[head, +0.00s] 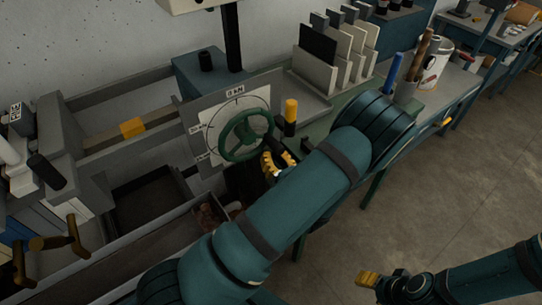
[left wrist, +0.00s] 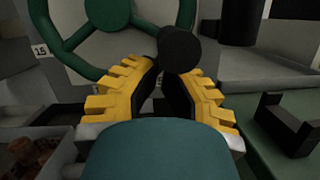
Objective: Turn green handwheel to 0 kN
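The green handwheel (head: 241,153) is mounted on a pale dial plate (head: 262,97) with a "0 kN" label at the top. The green wheel rim also fills the top left of the left wrist view (left wrist: 68,60). A black knob (left wrist: 180,50) shows there just beyond my left fingertips. My left gripper (head: 274,161) has yellow fingers at the wheel's lower right. In the left wrist view (left wrist: 172,75) the fingers are apart with a dark gap between them; I cannot tell whether they touch the knob. My right gripper (head: 368,279) is low right, away from the wheel.
A yellow-topped black post (head: 291,112) stands right of the wheel. Grey upright plates (head: 335,60), a blue rod (head: 391,72) and a white canister (head: 434,65) stand on the bench behind. A grey trough (head: 130,260) lies at the lower left. The floor at right is clear.

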